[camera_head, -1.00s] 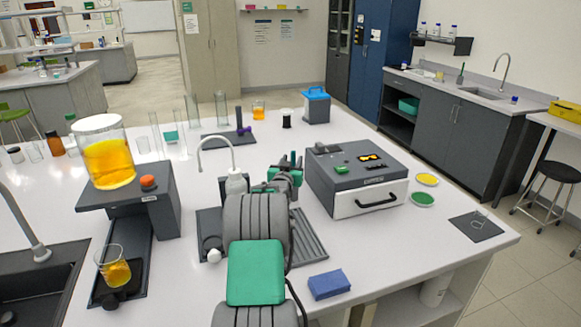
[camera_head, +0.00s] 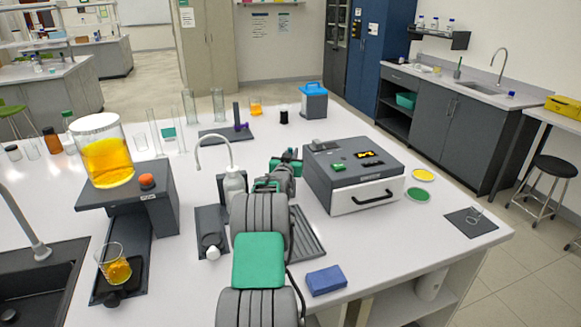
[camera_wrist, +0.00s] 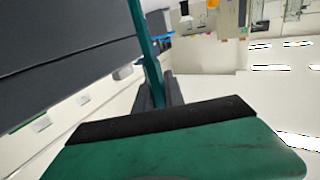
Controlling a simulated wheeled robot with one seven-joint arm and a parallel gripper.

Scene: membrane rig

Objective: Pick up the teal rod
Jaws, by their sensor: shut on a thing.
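The teal rod (camera_wrist: 147,48) shows in the wrist view as a long thin teal bar rising from between my fingers toward the top edge. My gripper (camera_wrist: 158,95) is shut on it. Its lower end is hidden by the dark finger and the green gripper body in front. In the head view my arm reaches forward over the bench, and my gripper (camera_head: 287,160) is mostly hidden behind my own wrist, left of the grey box-shaped instrument. I cannot make out the rod clearly there.
The grey instrument (camera_head: 352,177) with a white drawer stands close right of my gripper. A ribbed dark tray (camera_head: 306,236) lies under my arm. A blue block (camera_head: 327,281) lies near the front edge. A beaker of orange liquid (camera_head: 107,160) stands left.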

